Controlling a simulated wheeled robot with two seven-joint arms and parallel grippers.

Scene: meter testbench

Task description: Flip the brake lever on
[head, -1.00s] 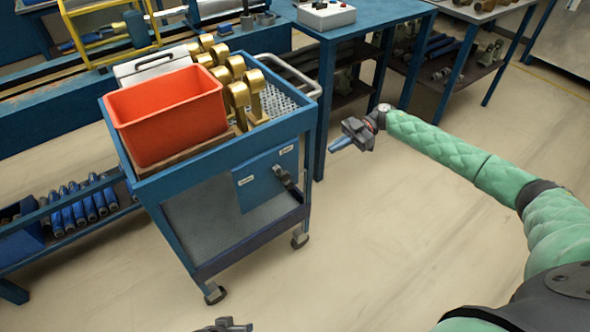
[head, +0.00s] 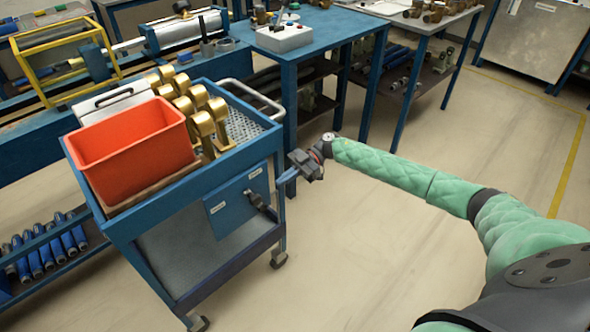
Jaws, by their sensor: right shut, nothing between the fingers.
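The brake lever (head: 261,203) is a small dark handle on the blue panel (head: 228,212) at the near right side of the blue cart. The panel carries two small white labels. My right gripper (head: 286,180) is shut and empty, with blue fingers pointing left toward the cart. In the picture it is just right of the cart's corner post, above and right of the lever. I cannot tell whether it touches the cart. My left gripper is not in view.
The blue cart (head: 190,192) stands on casters and carries a red bin (head: 133,150) and several brass meters (head: 203,125). A blue table (head: 335,30) with a white control box (head: 284,36) stands behind. The floor (head: 380,255) to the right is clear.

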